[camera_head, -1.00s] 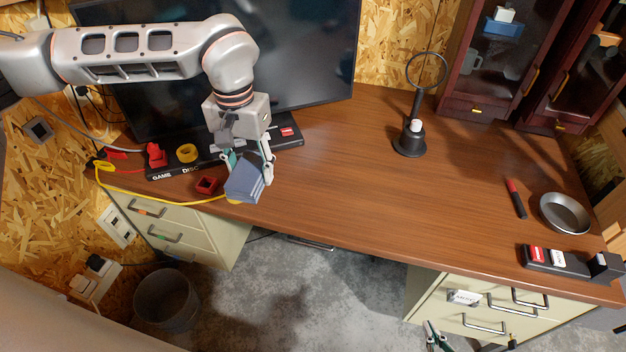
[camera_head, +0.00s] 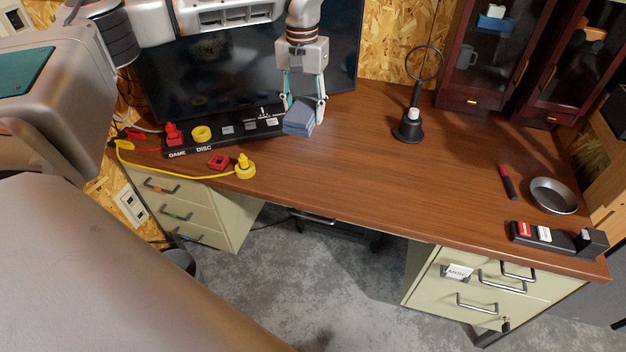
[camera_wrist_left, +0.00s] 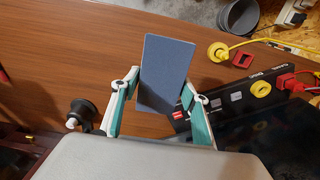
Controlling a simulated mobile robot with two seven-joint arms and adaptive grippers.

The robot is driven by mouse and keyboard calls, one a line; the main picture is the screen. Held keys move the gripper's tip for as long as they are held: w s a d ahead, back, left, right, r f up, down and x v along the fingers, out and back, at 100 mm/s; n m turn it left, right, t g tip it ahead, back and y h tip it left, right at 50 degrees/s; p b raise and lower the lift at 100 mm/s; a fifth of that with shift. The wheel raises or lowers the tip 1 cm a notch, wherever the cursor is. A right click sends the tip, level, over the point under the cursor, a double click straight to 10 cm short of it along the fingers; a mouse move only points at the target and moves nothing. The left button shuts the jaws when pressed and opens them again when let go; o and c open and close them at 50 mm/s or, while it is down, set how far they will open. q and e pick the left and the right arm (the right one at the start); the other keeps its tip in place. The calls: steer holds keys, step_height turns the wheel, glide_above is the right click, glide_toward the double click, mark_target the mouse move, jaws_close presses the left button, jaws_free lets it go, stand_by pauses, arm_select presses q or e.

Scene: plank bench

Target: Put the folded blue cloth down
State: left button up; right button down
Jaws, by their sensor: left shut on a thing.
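The folded blue cloth (camera_head: 298,118) is a stacked blue-grey block in my left gripper (camera_head: 304,106), at the right end of the black game board in the head view. The left gripper comes down from above with a finger on each side of the cloth. In the left wrist view the cloth (camera_wrist_left: 166,66) stands out between the teal-lined fingers (camera_wrist_left: 160,93). I cannot tell whether its lower edge touches the desk (camera_head: 380,185). My right gripper is not in view.
The black board (camera_head: 218,139) carries red and yellow pieces. A yellow plug (camera_head: 244,168) and a red square piece (camera_head: 218,161) lie left of the cloth. A monitor (camera_head: 215,75) stands behind. A ring stand (camera_head: 409,127) is to the right. The middle of the desk is clear.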

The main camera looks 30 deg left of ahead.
arm_select(q)
steer(key=b, duration=0.2)
glide_above(306, 177)
step_height(306, 177, down, 15)
steer(key=shift+a+r, duration=0.1)
steer(key=shift+r, duration=0.05)
steer(key=shift+f, duration=0.45)
step_height(306, 177, down, 4)
steer(key=shift+f, duration=0.25)
steer(key=o, duration=1)
